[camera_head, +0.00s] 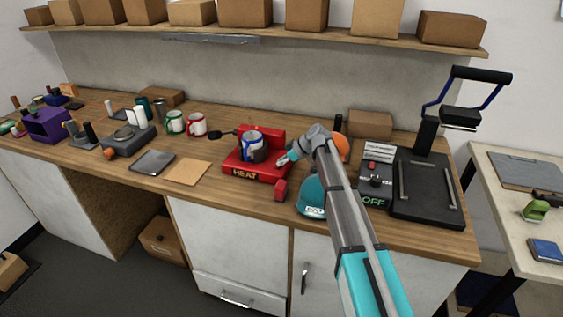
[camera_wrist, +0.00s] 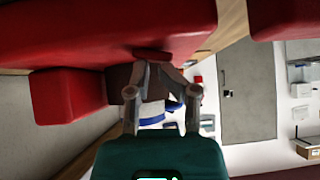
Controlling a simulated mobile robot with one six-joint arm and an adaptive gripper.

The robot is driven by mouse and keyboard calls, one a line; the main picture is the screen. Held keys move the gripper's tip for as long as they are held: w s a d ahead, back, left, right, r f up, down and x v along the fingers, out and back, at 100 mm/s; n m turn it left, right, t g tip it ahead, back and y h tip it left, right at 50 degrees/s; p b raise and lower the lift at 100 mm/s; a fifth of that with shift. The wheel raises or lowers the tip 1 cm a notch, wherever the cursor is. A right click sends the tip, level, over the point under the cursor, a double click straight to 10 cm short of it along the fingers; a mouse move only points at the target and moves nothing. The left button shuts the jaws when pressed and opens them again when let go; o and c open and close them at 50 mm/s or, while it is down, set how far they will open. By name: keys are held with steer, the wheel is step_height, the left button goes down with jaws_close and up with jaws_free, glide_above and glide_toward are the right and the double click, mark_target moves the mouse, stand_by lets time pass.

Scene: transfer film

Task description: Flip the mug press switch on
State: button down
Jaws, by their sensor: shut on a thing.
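The red mug press (camera_head: 250,168) sits near the counter's front edge, with "HEAT" in yellow on its front. A white and blue mug (camera_head: 252,148) with a dark band stands in it. A red block-shaped part (camera_head: 281,190) sticks out at its front right; a red block also shows in the wrist view (camera_wrist: 68,95). My gripper (camera_head: 284,159) is at the press's right side, beside the mug. In the wrist view my gripper (camera_wrist: 160,65) has its fingertips close together at a dark part by the red body. The held part is mostly hidden by the fingers.
A black flat press (camera_head: 430,190) with a raised handle and a control box reading "OFF" (camera_head: 375,190) stands to the right. A teal cap (camera_head: 312,197) and an orange one (camera_head: 343,148) are by my arm.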

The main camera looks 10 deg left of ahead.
steer(key=shift+s+a, duration=0.2)
steer(key=shift+s, duration=0.2)
steer(key=shift+w+r+p, duration=0.3)
steer(key=shift+r+p, duration=0.35)
steer(key=shift+p, duration=0.3)
steer(key=r+p, duration=0.2)
steer(key=w+r, duration=0.1)
steer(key=shift+d+p, duration=0.25)
steer(key=shift+p, duration=0.15)
steer(key=p+v, duration=0.6)
steer(key=v, duration=0.3)
steer(key=shift+w+d, duration=0.4)
steer(key=shift+w, duration=0.3)
steer(key=shift+r, duration=0.1)
steer(key=s+d+f+m+h, duration=0.2)
steer(key=s+d+m, duration=0.3)
steer(key=s, duration=0.5)
steer(key=s+d+f+m+h, duration=0.1)
steer(key=s+d+m+h, duration=0.3)
steer(key=s+d, duration=0.6)
steer(key=s+d+f+m+g+h, duration=0.1)
steer(key=s+d+m, duration=0.5)
steer(key=s, duration=0.6)
steer(key=shift+d+f+m+h, duration=0.4)
steer(key=shift+d+f+h, duration=0.4)
steer(key=shift+d+h, duration=0.25)
